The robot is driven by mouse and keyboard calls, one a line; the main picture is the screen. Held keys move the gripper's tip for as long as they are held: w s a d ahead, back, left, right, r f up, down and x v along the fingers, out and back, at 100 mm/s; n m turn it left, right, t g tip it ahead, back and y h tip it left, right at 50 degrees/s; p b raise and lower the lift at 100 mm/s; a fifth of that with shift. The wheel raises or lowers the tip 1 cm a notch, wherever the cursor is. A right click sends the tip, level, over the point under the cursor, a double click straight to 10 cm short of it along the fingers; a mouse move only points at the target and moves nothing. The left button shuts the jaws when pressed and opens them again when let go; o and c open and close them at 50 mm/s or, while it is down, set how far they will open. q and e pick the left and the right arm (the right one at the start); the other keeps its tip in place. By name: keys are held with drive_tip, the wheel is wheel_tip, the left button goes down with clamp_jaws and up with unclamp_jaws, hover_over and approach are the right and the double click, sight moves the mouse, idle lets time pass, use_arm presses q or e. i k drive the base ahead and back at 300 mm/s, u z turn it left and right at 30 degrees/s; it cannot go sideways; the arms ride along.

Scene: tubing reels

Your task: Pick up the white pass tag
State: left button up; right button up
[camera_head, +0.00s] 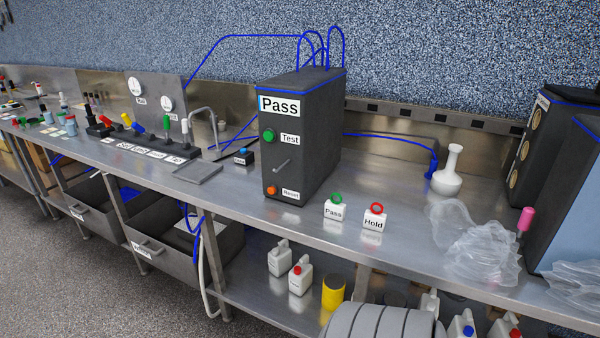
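The white pass tag (334,211) stands upright on the steel bench, with a green ring on top and the word "Pass" on its face. It is in front of the dark test box (305,140), near the bench's front edge. A similar white hold tag (373,218) with a red ring stands just to its right, a small gap apart. Neither of my grippers shows in the head view.
Crumpled clear plastic (470,240) and a white flask (447,172) are to the right of the tags. A tray (193,172) and small blue-topped box (243,157) lie left. Bottles (300,275) stand on the lower shelf. The bench (385,185) behind the tags is clear.

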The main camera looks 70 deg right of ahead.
sight(332, 209)
drive_tip(key=z, duration=0.15)
drive_tip(key=i, duration=1.1)
drive_tip(key=z, duration=1.35)
drive_tip(key=i, duration=0.85)
drive_tip(key=z, duration=0.95)
